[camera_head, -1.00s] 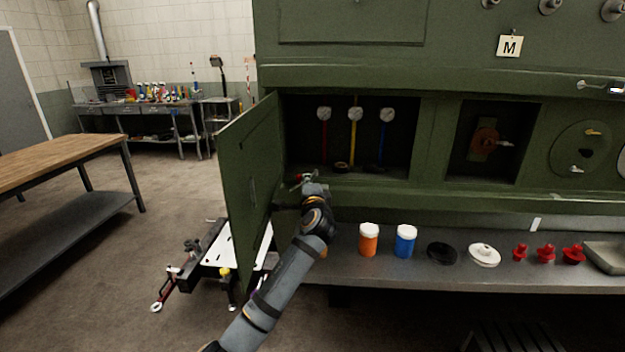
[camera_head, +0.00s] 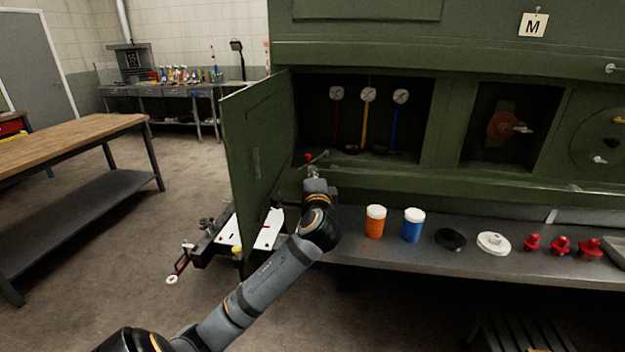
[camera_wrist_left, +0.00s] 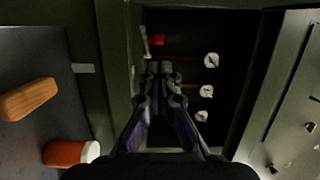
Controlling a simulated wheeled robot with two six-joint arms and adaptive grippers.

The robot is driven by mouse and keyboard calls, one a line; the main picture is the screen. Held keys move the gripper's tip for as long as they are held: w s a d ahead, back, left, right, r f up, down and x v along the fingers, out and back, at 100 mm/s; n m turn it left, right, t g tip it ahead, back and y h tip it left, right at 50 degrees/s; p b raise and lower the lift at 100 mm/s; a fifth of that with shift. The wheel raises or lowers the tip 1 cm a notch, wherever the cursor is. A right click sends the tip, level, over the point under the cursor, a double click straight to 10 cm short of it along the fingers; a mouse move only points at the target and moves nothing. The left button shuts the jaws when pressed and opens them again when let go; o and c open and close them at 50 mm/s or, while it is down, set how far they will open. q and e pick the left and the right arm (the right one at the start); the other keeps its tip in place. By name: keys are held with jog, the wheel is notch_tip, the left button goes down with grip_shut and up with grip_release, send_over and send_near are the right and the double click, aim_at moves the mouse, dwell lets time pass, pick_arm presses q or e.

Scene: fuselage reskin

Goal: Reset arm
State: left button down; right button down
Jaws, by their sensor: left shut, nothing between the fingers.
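My left arm comes in from the bottom left in the head view. Its gripper (camera_head: 312,172) is at the lower left of an open compartment in the green panel (camera_head: 350,58), beside the open hatch door (camera_head: 258,160). In the left wrist view the gripper (camera_wrist_left: 162,72) is shut and empty, its fingertips side by side inside the compartment opening. A small red-knobbed lever (camera_head: 308,157) is just past the fingertips; it also shows in the wrist view (camera_wrist_left: 155,41). Whether the fingers touch it is unclear. My right gripper is not in view.
Three gauges (camera_head: 368,95) on red, yellow and blue lines are inside the compartment. A grey shelf (camera_head: 400,250) below carries an orange bottle (camera_head: 375,222), a blue bottle (camera_head: 413,225), a black disc (camera_head: 450,239), a white disc (camera_head: 493,244) and red plugs (camera_head: 560,246). A wooden-topped table (camera_head: 70,140) stands left.

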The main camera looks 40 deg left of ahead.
pick_arm(q)
jog(key=s+d+f+n+g+h, duration=0.1)
jog(key=s+d+f+g+h, duration=0.25)
jog(key=f, duration=0.65)
jog(key=s+d+f+n+h, duration=0.2)
jog(key=s+d+f+h, duration=0.15)
jog(key=d+f, duration=0.45)
jog(key=s+d+f+n+g+h, duration=0.25)
jog(key=s+d+f, duration=0.25)
jog(key=s+f, duration=0.3)
jog(key=s+d+f+n+g+h, duration=0.25)
jog(key=s+d+f, duration=0.25)
jog(key=s+f, duration=0.3)
jog(key=s+a+f+g, duration=0.1)
jog(key=s+f, duration=0.1)
jog(key=f, duration=1.1)
jog(key=s+a+f+g, duration=0.1)
jog(key=s+a+f, duration=0.1)
jog(key=f, duration=1.1)
jog(key=s+f+g, duration=0.1)
jog(key=s+f, duration=1.4)
jog(key=s, duration=0.3)
jog(key=shift+a+f, duration=0.2)
jog(key=shift+a, duration=0.2)
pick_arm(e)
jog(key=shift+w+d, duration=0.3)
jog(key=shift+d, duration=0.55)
